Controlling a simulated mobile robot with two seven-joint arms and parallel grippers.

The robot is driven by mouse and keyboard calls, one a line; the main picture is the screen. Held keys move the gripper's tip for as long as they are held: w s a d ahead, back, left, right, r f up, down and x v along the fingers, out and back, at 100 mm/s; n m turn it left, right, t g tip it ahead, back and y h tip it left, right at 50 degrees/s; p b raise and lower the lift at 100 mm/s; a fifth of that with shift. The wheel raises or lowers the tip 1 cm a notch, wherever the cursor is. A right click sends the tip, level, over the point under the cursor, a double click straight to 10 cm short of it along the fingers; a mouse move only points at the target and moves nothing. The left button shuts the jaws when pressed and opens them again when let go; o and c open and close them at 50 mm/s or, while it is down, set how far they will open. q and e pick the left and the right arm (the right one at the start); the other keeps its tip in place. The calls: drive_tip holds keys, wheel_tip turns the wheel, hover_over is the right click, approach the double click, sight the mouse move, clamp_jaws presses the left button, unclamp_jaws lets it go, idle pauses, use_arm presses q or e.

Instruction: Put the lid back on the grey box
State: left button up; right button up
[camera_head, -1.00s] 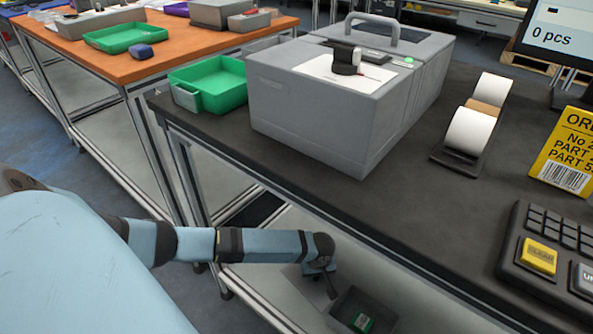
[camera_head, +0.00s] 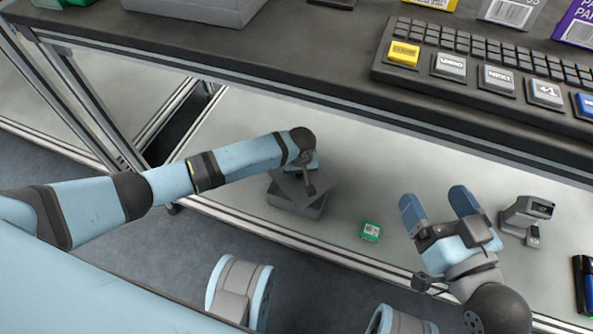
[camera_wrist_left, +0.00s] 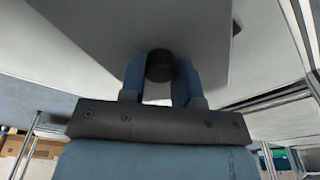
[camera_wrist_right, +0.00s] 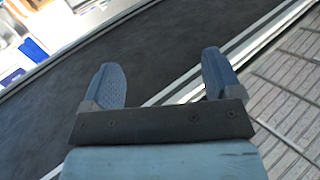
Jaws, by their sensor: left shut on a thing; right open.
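The grey lid (camera_head: 316,186) is under my left gripper (camera_head: 309,168), over the grey box (camera_head: 295,204) on the pale lower shelf. It looks turned and slightly off the box; I cannot tell whether it touches the rim. In the left wrist view, the gripper's fingers (camera_wrist_left: 160,80) are shut on the lid's dark round knob (camera_wrist_left: 160,64), and the lid's grey plate (camera_wrist_left: 120,25) fills the top. The box's inside is hidden. My right gripper (camera_head: 434,200) is open and empty, right of the box; it also shows open in the right wrist view (camera_wrist_right: 162,80).
A small green box (camera_head: 371,231) stands on the shelf (camera_head: 230,140) between my grippers. A barcode scanner (camera_head: 527,215) and a blue pen-like item (camera_head: 586,285) lie at the right. The dark worktop (camera_head: 300,45) with a keyboard (camera_head: 480,60) overhangs behind.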

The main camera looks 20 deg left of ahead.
sight(299, 179)
use_arm(q)
drive_tip(key=shift+f+b, duration=0.6)
drive_tip(key=shift+f, duration=0.35)
drive_tip(key=shift+f+b, duration=0.35)
drive_tip(key=shift+b, duration=0.2)
drive_tip(key=shift+f, duration=0.9)
use_arm(e)
drive_tip(key=shift+w+d+r+n+t+y, duration=0.2)
drive_tip(key=shift+w+d+n+t, duration=0.15)
drive_tip(key=shift+w+n, duration=0.25)
drive_tip(key=shift+w+d+r+n+t+y, duration=0.1)
drive_tip(key=shift+w+d+r+n+t, duration=0.2)
drive_tip(key=shift+n, duration=0.5)
drive_tip(key=shift+f, duration=0.15)
use_arm(q)
drive_tip(key=shift+p, duration=1.25)
use_arm(e)
drive_tip(key=shift+r, duration=1.25)
use_arm(q)
drive_tip(key=shift+f+p, duration=0.15)
drive_tip(key=shift+p, duration=0.3)
use_arm(e)
drive_tip(key=shift+r, duration=0.45)
use_arm(q)
drive_tip(key=shift+p, duration=0.5)
use_arm(e)
drive_tip(key=shift+r, duration=0.5)
